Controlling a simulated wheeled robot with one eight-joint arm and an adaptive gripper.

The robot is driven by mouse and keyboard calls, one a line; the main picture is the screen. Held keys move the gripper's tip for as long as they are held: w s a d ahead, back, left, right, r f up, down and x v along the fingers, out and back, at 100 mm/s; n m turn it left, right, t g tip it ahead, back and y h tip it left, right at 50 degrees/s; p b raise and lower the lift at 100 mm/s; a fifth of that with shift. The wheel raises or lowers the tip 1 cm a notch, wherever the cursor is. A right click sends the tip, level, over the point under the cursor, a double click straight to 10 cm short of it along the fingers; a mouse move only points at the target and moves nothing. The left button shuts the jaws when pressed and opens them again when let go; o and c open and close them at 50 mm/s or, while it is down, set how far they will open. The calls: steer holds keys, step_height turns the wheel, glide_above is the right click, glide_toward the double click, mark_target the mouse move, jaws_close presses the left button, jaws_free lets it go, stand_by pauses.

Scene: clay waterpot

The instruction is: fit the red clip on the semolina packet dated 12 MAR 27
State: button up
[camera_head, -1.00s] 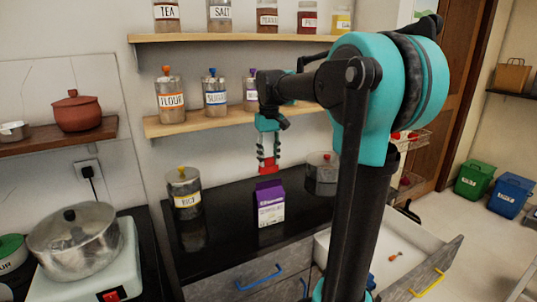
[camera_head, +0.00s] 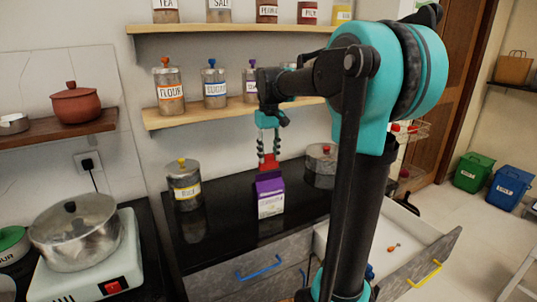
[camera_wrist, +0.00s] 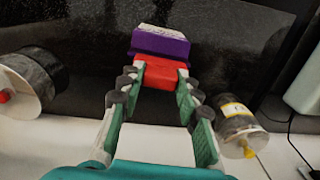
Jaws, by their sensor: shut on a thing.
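The purple and white packet (camera_head: 270,197) stands upright on the black counter; its print and date are too small to read. My gripper (camera_head: 268,156) points down above it, shut on the red clip (camera_head: 267,163). The clip is at the packet's top edge in the head view; I cannot tell whether it grips the packet. In the wrist view, the red clip (camera_wrist: 161,73) sits between my fingertips (camera_wrist: 165,84), directly in front of the purple packet (camera_wrist: 160,45) and overlapping its near edge.
A labelled jar (camera_head: 184,186) stands left of the packet and a metal pot (camera_head: 320,166) right of it. Jars line the shelf (camera_head: 215,118) behind. An open drawer (camera_head: 415,262) juts out at right, with a small orange item inside.

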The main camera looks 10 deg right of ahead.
mark_target(268, 161)
steer(key=shift+f, duration=1.9)
stand_by(3.0)
steer(key=o, duration=1.2)
step_height(268, 161, up, 12)
steer(key=shift+d+f, duration=0.1)
